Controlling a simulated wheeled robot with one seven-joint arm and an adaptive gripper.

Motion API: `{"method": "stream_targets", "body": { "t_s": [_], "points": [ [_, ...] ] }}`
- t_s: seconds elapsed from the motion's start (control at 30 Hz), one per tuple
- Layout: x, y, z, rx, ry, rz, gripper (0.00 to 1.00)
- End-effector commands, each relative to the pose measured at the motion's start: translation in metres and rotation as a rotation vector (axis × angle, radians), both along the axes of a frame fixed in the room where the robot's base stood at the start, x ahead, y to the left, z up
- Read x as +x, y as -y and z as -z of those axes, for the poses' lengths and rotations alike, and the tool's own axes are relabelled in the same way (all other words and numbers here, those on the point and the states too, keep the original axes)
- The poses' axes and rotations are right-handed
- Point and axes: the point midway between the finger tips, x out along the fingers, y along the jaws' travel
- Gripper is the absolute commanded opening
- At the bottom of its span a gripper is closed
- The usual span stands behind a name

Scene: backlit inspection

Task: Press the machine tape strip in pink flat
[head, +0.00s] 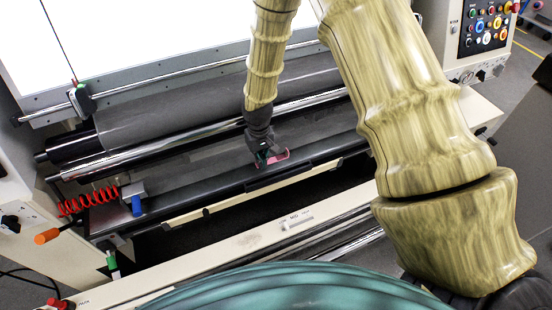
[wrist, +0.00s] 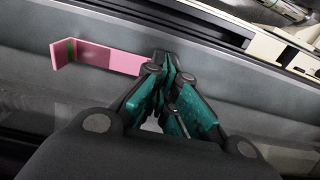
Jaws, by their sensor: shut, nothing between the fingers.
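The pink machine tape strip (wrist: 112,58) lies on the dark grey machine surface in the wrist view. I cannot tell whether the fingertips touch the strip.
Long metal rollers (head: 190,142) run behind the ledge. A red coiled hose (head: 88,200) and a blue-ended block (head: 136,204) are on the left. A control panel (head: 486,25) stands at the upper right. The ledge (head: 190,200) is clear between the block and my gripper.

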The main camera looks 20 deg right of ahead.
Motion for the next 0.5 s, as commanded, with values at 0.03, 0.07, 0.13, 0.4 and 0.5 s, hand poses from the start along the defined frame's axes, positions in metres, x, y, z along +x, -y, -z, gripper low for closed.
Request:
{"method": "stream_targets", "body": {
  "t_s": [0.03,0.07,0.13,0.4,0.5],
  "points": [
    [0.000,0.000,0.000,0.000,0.000,0.000,0.00],
    [0.000,0.000,0.000,0.000,0.000,0.000,0.00],
    [0.000,0.000,-0.001,0.000,0.000,0.000,0.00],
    [0.000,0.000,-0.014,0.000,0.000,0.001,0.00],
    [0.000,0.000,-0.020,0.000,0.000,0.001,0.00]
  ]
}}
